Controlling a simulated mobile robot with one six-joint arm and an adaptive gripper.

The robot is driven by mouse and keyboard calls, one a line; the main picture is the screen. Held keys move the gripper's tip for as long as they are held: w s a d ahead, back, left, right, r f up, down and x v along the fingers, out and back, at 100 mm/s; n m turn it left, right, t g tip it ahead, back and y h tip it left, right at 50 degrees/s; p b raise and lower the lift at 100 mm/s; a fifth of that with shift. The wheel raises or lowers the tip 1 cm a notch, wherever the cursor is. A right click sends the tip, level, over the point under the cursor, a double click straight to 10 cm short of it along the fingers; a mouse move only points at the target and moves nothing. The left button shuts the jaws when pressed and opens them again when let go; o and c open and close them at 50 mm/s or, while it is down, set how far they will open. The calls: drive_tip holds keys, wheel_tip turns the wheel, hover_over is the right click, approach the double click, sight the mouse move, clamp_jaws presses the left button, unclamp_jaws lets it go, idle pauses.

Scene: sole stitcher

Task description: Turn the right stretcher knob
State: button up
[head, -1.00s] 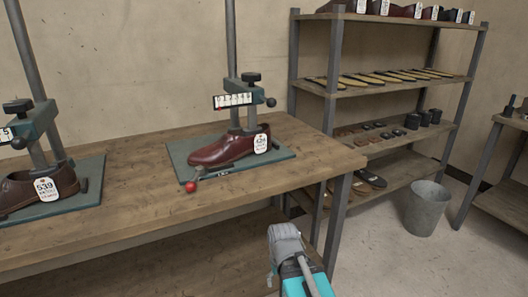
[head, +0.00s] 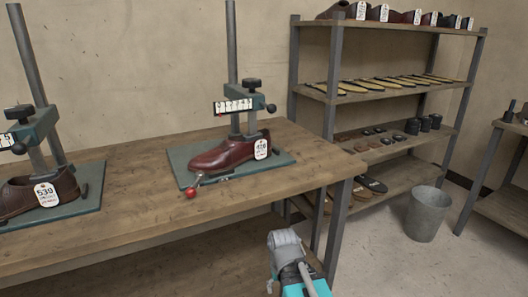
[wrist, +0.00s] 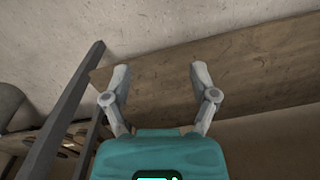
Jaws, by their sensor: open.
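The right stretcher (head: 238,120) stands on a teal base plate (head: 282,159) on the workbench, with a dark red tagged shoe (head: 222,155) fitted on it. It has a black knob on top (head: 251,84), a smaller black side knob (head: 271,107) and a red ball (head: 191,193) on a rod at the plate's front. My gripper (head: 285,241) is below and in front of the bench's right end, apart from the stretcher. In the wrist view my gripper (wrist: 160,71) is open and empty, its fingers spread; no knob shows there.
A left stretcher (head: 38,130) with a brown shoe (head: 40,191) stands on the same workbench (head: 140,205). The bench's front edge and right leg (head: 338,230) are close to my arm. A shelf rack (head: 390,95) and grey bucket (head: 428,213) are at right.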

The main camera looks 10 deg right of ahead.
wheel_tip(320, 180, up, 3)
drive_tip(key=p, duration=0.3)
drive_tip(key=shift+s+r, duration=0.1)
drive_tip(key=shift+r, duration=0.05)
drive_tip(key=shift+c, duration=1.3)
drive_tip(key=shift+a, duration=0.1)
